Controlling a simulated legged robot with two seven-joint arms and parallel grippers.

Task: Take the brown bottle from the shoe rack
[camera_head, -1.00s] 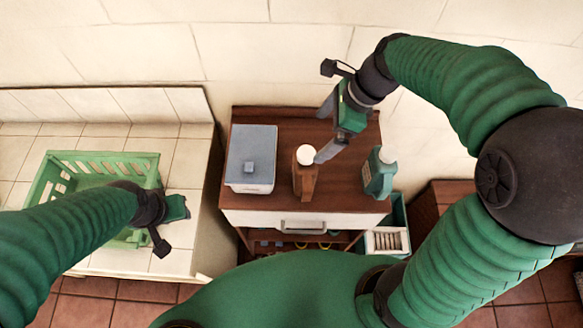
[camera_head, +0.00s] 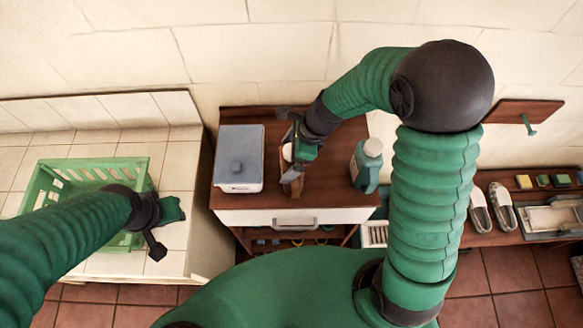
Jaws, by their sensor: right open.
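The brown bottle (camera_head: 296,185) with a white cap (camera_head: 287,152) stands on the wooden top of the shoe rack (camera_head: 333,187). My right gripper (camera_head: 292,166) is open at the bottle and hides much of it; one finger shows across the bottle's front. I cannot tell whether the fingers touch it. My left gripper (camera_head: 172,222) is over the front right corner of the green crate; its fingers are not clear enough to show whether it is open or shut.
A grey-lidded white box (camera_head: 239,158) stands left of the bottle, and a green bottle with a pale cap (camera_head: 366,165) stands right of it. A green crate (camera_head: 92,166) sits on the tiled counter (camera_head: 180,160). A low bench with shoes (camera_head: 500,208) is at right.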

